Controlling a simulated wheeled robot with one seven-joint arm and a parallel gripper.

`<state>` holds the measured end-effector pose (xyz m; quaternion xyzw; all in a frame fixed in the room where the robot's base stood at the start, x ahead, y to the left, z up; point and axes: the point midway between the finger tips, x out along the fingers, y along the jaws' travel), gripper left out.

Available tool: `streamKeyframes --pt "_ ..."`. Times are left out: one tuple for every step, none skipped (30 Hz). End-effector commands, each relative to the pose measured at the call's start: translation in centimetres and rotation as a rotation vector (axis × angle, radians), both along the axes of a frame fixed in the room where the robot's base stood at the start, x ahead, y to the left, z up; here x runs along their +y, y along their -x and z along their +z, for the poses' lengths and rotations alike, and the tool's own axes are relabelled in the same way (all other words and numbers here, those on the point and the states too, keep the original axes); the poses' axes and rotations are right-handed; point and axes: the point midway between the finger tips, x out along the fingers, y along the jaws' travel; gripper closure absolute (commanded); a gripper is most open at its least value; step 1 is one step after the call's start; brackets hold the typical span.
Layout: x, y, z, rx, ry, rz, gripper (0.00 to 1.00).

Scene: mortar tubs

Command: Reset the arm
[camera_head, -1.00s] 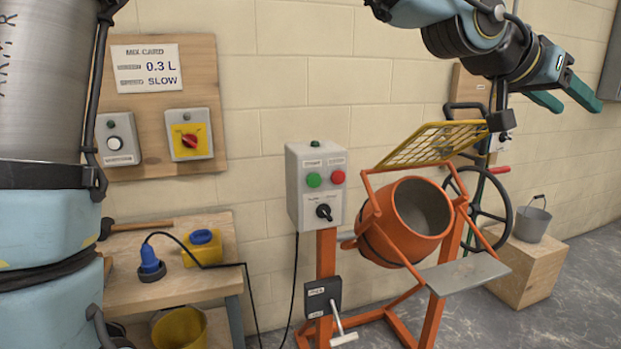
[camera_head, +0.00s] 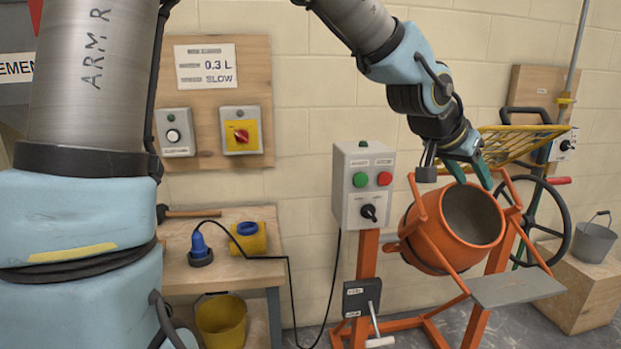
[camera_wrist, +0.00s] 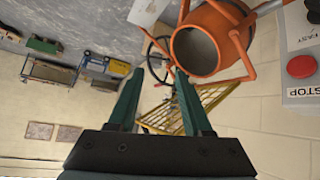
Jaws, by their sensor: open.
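My gripper (camera_head: 470,172) hangs at the end of my arm in front of the orange mixer, above its drum mouth in the head view. Its two green fingers are apart with nothing between them, and they also show in the wrist view (camera_wrist: 157,85). The orange mixer drum (camera_head: 422,245) is tilted with its mouth facing the room. The yellow grid guard (camera_head: 520,143) stands raised behind the fingers. In the wrist view the drum (camera_wrist: 205,45) appears beyond the fingertips, with the grid (camera_wrist: 195,105) behind the right finger.
A control box (camera_head: 352,205) with green and red buttons stands left of the mixer. A workbench (camera_head: 235,272) holds a blue plug (camera_head: 200,250) and a yellow container (camera_head: 250,240). A yellow bucket (camera_head: 222,325) sits below. A grey bucket (camera_head: 596,240) stands on a wooden block at right.

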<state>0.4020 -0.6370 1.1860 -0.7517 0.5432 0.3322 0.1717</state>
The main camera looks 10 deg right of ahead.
Motion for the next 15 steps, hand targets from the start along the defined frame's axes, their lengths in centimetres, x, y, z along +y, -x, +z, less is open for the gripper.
streamKeyframes --pt "2.6 -2.2 -1.6 0.005 -0.050 0.059 0.50" --pt "4.2 -3.4 -2.6 0.013 -0.080 0.095 0.50" --pt "6.5 -5.0 -3.8 0.023 -0.117 0.144 0.50" --pt "8.2 -6.0 -4.6 0.031 -0.145 0.182 0.50" --pt "10.0 -7.0 -5.5 0.041 -0.173 0.218 0.50" --pt "12.5 -8.1 -6.5 0.056 -0.207 0.269 0.50" --pt "14.4 -8.9 -7.2 0.070 -0.233 0.309 0.50" --pt "16.4 -9.6 -7.9 0.083 -0.258 0.348 0.50" --pt "19.1 -10.3 -8.8 0.104 -0.291 0.401 0.50" --pt "21.2 -10.8 -9.4 0.121 -0.314 0.442 0.50" --pt "23.2 -11.1 -9.9 0.139 -0.335 0.485 0.50" --pt "26.1 -11.4 -10.7 0.166 -0.365 0.541 0.50" --pt "28.2 -11.5 -11.2 0.187 -0.385 0.584 0.50" --pt "30.3 -11.5 -11.7 0.211 -0.405 0.627 0.50" --pt "33.0 -11.2 -12.3 0.244 -0.426 0.684 0.50"
